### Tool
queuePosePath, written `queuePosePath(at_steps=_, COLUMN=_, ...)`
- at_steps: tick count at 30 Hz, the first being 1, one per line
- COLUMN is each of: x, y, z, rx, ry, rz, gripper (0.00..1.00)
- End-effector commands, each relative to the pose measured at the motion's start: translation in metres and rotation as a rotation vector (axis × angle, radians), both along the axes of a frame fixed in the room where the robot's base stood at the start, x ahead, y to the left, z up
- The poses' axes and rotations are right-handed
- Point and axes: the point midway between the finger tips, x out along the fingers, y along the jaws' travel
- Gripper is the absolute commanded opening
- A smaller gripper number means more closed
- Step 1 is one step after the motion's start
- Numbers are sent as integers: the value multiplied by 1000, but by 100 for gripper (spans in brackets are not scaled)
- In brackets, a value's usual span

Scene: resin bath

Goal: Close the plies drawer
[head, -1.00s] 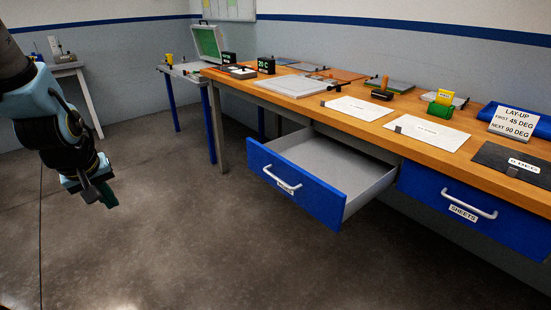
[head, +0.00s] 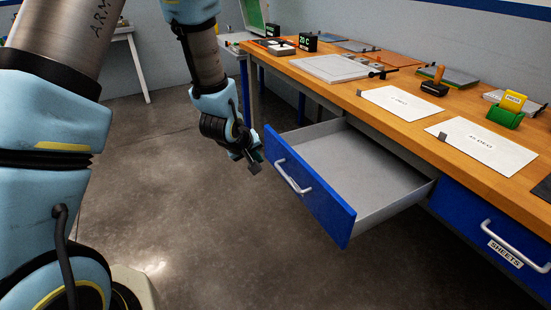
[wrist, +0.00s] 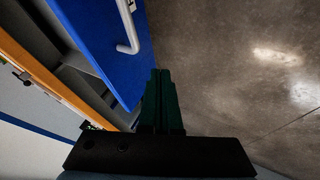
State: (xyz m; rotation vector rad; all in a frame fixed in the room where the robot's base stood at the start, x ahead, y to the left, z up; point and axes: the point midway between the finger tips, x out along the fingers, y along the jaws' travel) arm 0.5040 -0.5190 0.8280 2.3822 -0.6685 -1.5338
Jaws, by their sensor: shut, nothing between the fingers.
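The plies drawer (head: 310,190) stands pulled out from under the wooden bench, with a blue front and a silver bar handle (head: 292,177). Its grey inside is empty where I can see it. Its label is hard to read from here. My gripper (head: 254,166) is shut and empty, just left of the far end of the drawer front, apart from the handle. In the wrist view the dark green fingers (wrist: 160,100) are together, beside the blue drawer front (wrist: 95,40), with the handle (wrist: 127,28) beyond the fingertips.
The sheets drawer (head: 490,240) to the right is shut. The bench top (head: 350,98) above carries white ply sheets (head: 405,103), a roller (head: 435,84) and a yellow and green dispenser (head: 508,108). The floor (head: 200,240) before the drawer is clear.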

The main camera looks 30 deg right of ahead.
Motion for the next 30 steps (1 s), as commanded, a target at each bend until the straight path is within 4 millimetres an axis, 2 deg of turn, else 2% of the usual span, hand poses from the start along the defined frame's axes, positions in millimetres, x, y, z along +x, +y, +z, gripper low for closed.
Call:
queuePosePath(at_steps=10, x=19, y=-28, z=-46, rx=3, ry=0, rz=-2, gripper=0)
queuePosePath(at_steps=13, x=18, y=-46, z=-42, rx=0, ry=-1, rz=-4, gripper=0)
queuePosePath(at_steps=18, x=18, y=-62, z=-44, rx=1, ry=-1, rz=-2, gripper=0)
queuePosePath(at_steps=30, x=17, y=-68, z=-45, rx=1, ry=0, rz=0, gripper=0)
